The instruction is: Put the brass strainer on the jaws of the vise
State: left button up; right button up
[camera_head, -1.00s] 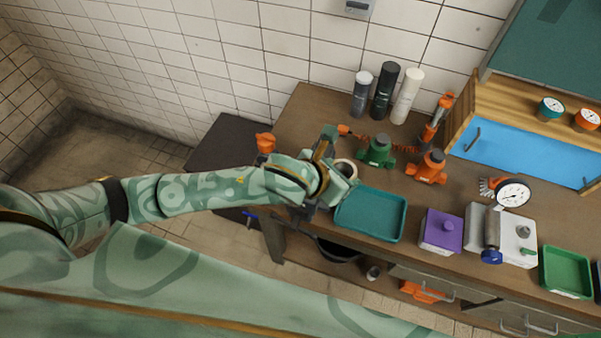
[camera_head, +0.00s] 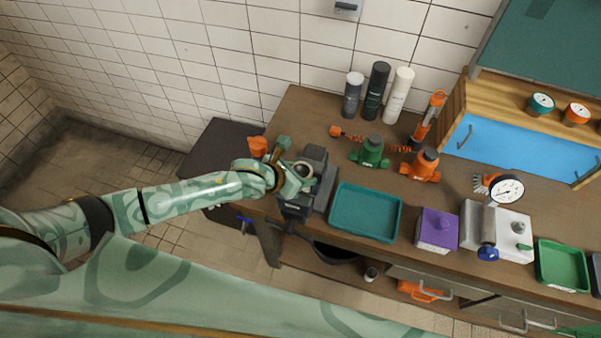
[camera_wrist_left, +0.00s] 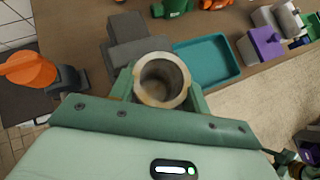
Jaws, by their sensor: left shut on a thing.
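The brass strainer (camera_head: 304,170) is a short hollow ring, and its open end also shows in the left wrist view (camera_wrist_left: 161,80). My left gripper (camera_head: 296,174) is shut on it, with one green finger on each side. The dark grey vise (camera_head: 322,187) stands at the left end of the workbench, left of the teal tray. In the left wrist view the vise's grey blocks (camera_wrist_left: 133,40) lie just beyond the strainer. The strainer appears over or beside the vise in the head view; I cannot tell whether they touch. My right gripper is not in view.
A teal tray (camera_head: 366,213) lies right of the vise. A green valve (camera_head: 370,152), an orange valve (camera_head: 423,165) and several bottles stand behind. An orange-topped item (camera_head: 257,146) is left of the vise. A purple box (camera_head: 437,231) stands further right.

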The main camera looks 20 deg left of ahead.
pick_arm(q)
jog(key=shift+f, duration=0.15)
jog(key=o, duration=1.1)
